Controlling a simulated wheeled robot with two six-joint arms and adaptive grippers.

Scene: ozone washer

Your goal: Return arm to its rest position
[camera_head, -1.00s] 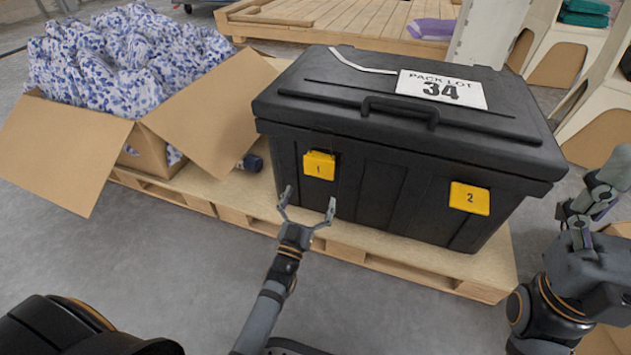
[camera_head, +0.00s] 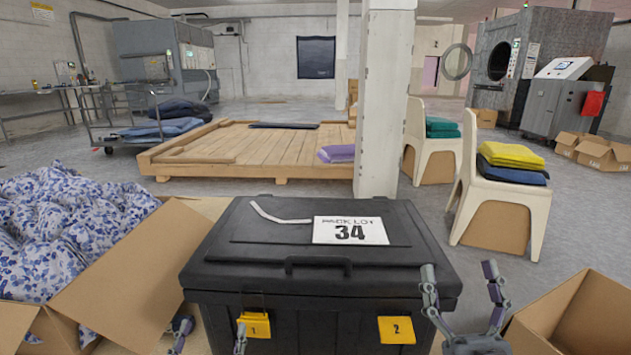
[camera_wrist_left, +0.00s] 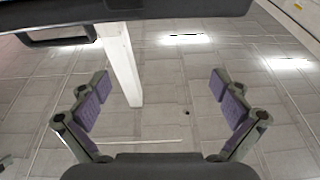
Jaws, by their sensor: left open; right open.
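My left gripper (camera_head: 212,328) is open and empty, low in the head view in front of the black chest, beside the yellow latch marked 1 (camera_head: 254,325). Only its fingertips show there. In the left wrist view its two fingers (camera_wrist_left: 160,108) are spread with nothing between them. My right gripper (camera_head: 462,285) is open and empty, fingers pointing up, in front of the chest's right front corner. The black chest (camera_head: 310,260) is closed, with a PACK LOT 34 label (camera_head: 350,231) on its lid. A second yellow latch marked 2 (camera_head: 397,329) is on its front.
An open cardboard box (camera_head: 118,275) of blue-patterned fabric stands left of the chest. Another open carton (camera_head: 580,318) is at the lower right. A white pillar (camera_head: 384,110), wooden platform (camera_head: 245,150) and white chairs (camera_head: 497,205) with folded cloths stand behind.

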